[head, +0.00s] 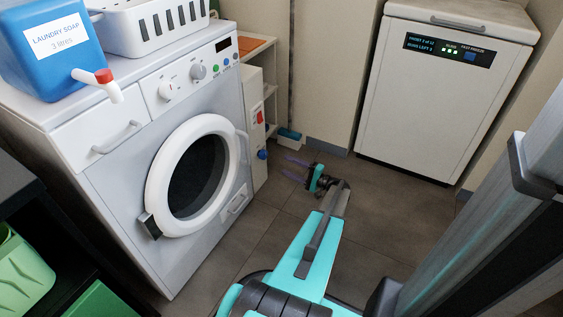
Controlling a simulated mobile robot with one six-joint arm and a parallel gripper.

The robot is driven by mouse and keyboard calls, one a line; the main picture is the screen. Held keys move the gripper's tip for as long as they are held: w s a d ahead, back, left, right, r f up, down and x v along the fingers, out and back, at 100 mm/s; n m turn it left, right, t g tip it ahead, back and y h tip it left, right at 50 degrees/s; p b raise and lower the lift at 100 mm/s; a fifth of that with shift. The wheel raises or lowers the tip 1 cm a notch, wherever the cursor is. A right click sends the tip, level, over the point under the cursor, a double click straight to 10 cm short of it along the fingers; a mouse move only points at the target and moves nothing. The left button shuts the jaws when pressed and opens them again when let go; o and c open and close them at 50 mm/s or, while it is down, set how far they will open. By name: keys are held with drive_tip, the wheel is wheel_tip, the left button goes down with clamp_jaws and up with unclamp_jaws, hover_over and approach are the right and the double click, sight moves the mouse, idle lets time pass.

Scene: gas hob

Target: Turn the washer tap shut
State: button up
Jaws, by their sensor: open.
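A small blue knob (262,154) sits low on a narrow white panel (252,135) just right of the washer (140,190). It looks like the washer tap, but its handle angle is too small to tell. A red part (259,117) shows higher on the same panel. My gripper (289,167) is low over the floor, to the right of the blue knob and apart from it. Its purple fingers are spread, empty and point left towards the panel.
A blue laundry soap container (52,45) with a red-capped spout and a white basket (150,25) stand on the washer. A white chest appliance (440,95) stands at the back right. A small blue-and-white item (289,138) lies by the wall. The floor between is clear.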

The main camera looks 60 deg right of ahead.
drive_tip(key=shift+s, duration=0.85)
